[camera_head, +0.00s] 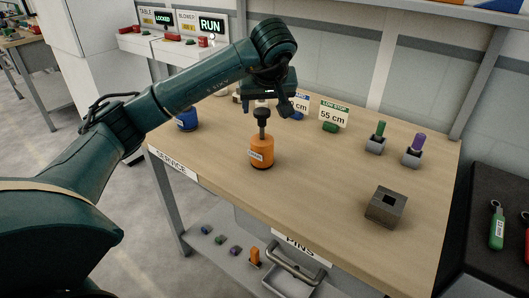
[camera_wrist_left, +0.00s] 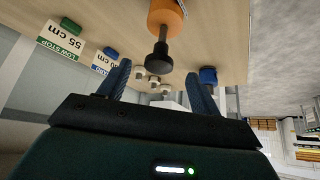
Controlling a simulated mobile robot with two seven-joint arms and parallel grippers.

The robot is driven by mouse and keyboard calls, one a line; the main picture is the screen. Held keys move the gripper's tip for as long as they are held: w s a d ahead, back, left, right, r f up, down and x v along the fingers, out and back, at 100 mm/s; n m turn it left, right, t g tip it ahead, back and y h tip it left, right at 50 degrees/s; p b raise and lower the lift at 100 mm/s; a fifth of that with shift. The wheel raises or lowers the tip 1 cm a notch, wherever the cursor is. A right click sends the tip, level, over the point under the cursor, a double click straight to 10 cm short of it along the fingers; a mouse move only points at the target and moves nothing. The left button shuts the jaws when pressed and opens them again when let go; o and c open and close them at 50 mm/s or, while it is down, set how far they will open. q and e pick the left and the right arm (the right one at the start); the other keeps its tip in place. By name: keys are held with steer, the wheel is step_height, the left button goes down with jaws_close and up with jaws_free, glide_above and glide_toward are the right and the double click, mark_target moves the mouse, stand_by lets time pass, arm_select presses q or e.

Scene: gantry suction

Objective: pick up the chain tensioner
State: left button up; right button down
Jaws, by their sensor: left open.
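No part carries a label I can read as chain tensioner. The likeliest is an orange cylinder (camera_head: 262,153) with a black stem and knob, standing upright on the wooden table; it also shows at the top of the left wrist view (camera_wrist_left: 168,15). My left gripper (camera_head: 266,106) is open at the knob's height, close to it or behind it in the head view. In the wrist view the black knob (camera_wrist_left: 159,54) appears between and just beyond the open fingertips (camera_wrist_left: 159,70). Nothing is held, and I cannot tell whether a finger touches it. My right gripper is out of view.
A blue cylinder (camera_head: 187,120) stands at the table's left. The front middle of the table (camera_head: 310,190) is clear.

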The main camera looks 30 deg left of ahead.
mark_target(263, 118)
arm_select(q)
steer(key=x, duration=0.3)
steer(key=shift+d, duration=0.1)
steer(key=shift+s+p+x, duration=0.1)
steer(key=shift+p+x, duration=0.1)
steer(key=shift+x, duration=1.1)
steer(key=shift+s+p+x, duration=0.15)
steer(key=shift+x, duration=1.15)
steer(key=shift+d+f, duration=0.15)
steer(key=shift+d, duration=0.05)
steer(key=shift+c, duration=0.5)
jaws_close()
